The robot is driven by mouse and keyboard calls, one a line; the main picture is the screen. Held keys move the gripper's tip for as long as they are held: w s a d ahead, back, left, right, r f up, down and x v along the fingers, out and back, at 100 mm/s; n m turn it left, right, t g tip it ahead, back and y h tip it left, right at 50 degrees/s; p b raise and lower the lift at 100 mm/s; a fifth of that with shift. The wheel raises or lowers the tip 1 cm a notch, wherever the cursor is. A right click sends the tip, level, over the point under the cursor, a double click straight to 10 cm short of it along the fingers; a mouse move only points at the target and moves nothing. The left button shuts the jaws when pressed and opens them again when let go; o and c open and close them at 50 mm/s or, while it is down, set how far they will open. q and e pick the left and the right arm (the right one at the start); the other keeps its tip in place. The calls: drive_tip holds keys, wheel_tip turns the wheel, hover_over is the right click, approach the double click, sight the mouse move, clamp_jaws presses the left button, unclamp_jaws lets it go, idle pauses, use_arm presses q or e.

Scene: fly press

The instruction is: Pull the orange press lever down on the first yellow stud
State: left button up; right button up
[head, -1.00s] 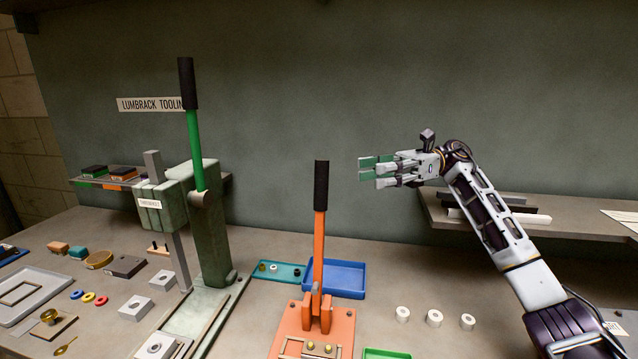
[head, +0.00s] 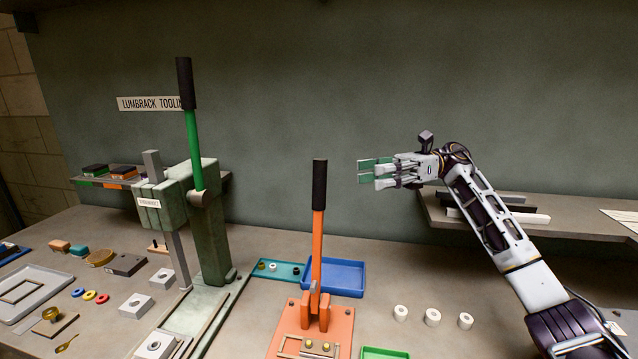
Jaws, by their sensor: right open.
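The orange press lever (head: 317,245) stands upright with a black handle grip (head: 319,185) on top. It rises from the orange press base (head: 285,340) at the bottom centre. Two yellow studs (head: 308,344) sit at the front of that base, near the lower picture edge. My right gripper (head: 368,172) is open and empty, to the right of the black grip at about its height, with a gap between them. My left gripper is not in view.
A green press (head: 207,235) with a green lever (head: 195,150) stands to the left. A blue tray (head: 333,291) and a teal tray (head: 290,281) lie behind the orange press. Several white rings (head: 432,317) sit on the bench to the right. A shelf (head: 470,231) is on the back wall.

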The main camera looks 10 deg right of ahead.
sight(319, 183)
drive_tip(key=s+a, duration=0.1)
drive_tip(key=a, duration=0.7)
drive_tip(key=s+a+p, duration=0.1)
drive_tip(key=a, duration=0.3)
drive_tip(key=shift+s+a, duration=0.3)
drive_tip(key=shift+a, duration=0.05)
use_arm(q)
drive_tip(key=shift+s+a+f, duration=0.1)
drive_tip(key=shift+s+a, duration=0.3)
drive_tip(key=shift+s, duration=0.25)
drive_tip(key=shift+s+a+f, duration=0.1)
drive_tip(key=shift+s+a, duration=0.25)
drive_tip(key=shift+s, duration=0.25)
use_arm(e)
drive_tip(key=shift+a, duration=0.1)
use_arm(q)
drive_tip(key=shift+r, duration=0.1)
use_arm(e)
clamp_jaws()
